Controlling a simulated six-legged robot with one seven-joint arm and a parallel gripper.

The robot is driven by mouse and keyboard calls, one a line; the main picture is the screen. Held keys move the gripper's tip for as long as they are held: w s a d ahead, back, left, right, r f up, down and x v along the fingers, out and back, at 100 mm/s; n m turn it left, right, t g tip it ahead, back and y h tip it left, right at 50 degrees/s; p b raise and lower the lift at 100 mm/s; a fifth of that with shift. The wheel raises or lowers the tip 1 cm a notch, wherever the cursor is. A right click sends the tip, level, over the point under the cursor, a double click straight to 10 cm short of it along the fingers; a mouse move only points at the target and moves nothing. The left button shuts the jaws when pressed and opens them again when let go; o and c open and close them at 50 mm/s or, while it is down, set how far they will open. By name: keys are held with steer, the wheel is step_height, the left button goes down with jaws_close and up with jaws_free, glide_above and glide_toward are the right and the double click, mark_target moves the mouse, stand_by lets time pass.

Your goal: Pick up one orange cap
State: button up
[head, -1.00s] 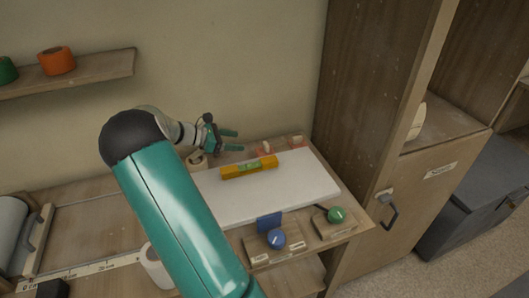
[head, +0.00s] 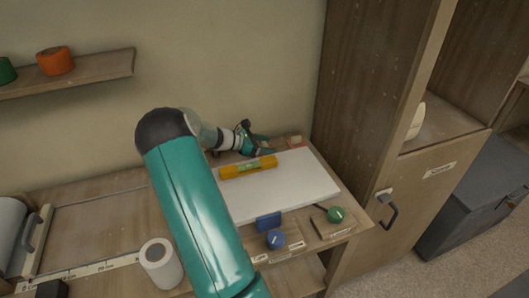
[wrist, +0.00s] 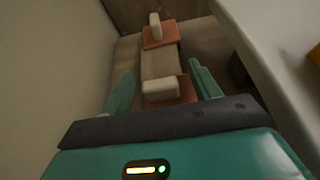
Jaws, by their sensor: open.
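Two orange pieces, which look like the caps, show in the wrist view. The nearer one (wrist: 187,90) carries a cream block, and the farther one (wrist: 152,43) carries an upright cream tab. A beige strip (wrist: 160,63) lies between them. In the head view the farther piece (head: 295,142) shows at the bench's back right corner; the nearer one is hidden by my gripper (head: 264,143). My gripper is open. In the wrist view its fingers (wrist: 160,70) are on either side of the nearer piece, apart from it. Whether they are level with it I cannot tell.
A white board (head: 300,185) with a yellow level (head: 248,168) lies right beside my gripper. The wall is close behind, and a tall wooden cabinet (head: 360,90) stands to the right. An orange roll (head: 55,61) sits on the wall shelf (head: 110,68).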

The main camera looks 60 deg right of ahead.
steer(key=shift+s+d+f, duration=0.25)
steer(key=shift+s+d, duration=0.05)
steer(key=shift+d, duration=0.05)
steer(key=c, duration=1.1)
steer(key=shift+o, duration=0.2)
steer(key=shift+r, duration=0.15)
